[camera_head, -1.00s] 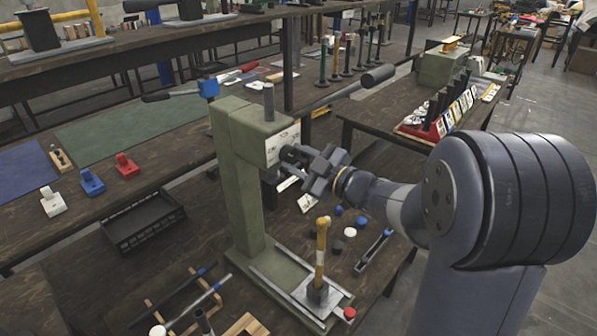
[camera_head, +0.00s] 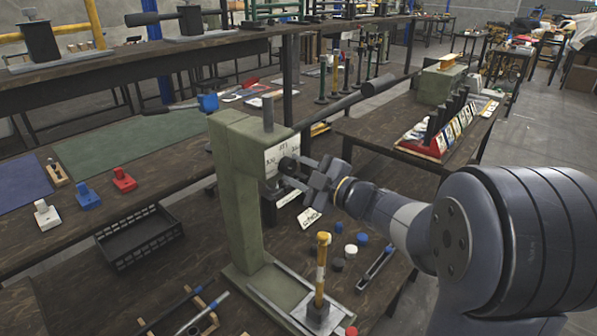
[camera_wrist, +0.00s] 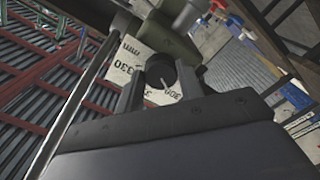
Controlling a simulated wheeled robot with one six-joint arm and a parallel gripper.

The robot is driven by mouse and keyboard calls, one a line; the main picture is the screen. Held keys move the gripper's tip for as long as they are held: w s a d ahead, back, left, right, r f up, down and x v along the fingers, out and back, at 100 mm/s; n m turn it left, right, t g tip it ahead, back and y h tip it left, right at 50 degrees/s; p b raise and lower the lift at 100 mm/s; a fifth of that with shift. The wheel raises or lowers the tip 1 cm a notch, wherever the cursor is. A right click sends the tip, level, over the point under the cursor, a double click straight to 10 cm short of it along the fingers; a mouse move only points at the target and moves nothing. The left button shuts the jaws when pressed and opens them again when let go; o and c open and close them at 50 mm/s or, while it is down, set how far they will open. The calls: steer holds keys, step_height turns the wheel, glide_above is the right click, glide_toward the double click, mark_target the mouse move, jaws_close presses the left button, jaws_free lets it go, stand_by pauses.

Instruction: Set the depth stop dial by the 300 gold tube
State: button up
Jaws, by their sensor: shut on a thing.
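The depth stop dial is a dark round knob (camera_head: 287,165) on a pale scale plate (camera_head: 283,152) at the front of the green press head. In the wrist view the knob (camera_wrist: 161,72) sits between my fingers, with the plate (camera_wrist: 128,62) behind it; 330 and 300 are readable, and other marks are partly hidden. A small light line shows on the knob, but I cannot tell its exact setting. My gripper (camera_head: 300,172) is shut on the knob. The gold tube (camera_head: 322,262) stands upright in a holder on the press base, below my gripper.
The green press column (camera_head: 236,200) stands left of my gripper, with a long lever (camera_head: 335,103) above. A black crate (camera_head: 138,240) stands on the bench at left. Small blue, white and dark caps and a narrow tray (camera_head: 376,268) lie right of the tube.

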steer(key=o, duration=1)
steer(key=v, duration=1.1)
steer(key=shift+w+a, duration=0.15)
steer(key=x, duration=1)
steer(key=shift+w+a, duration=0.25)
steer(key=shift+a, duration=0.05)
steer(key=shift+d, duration=0.1)
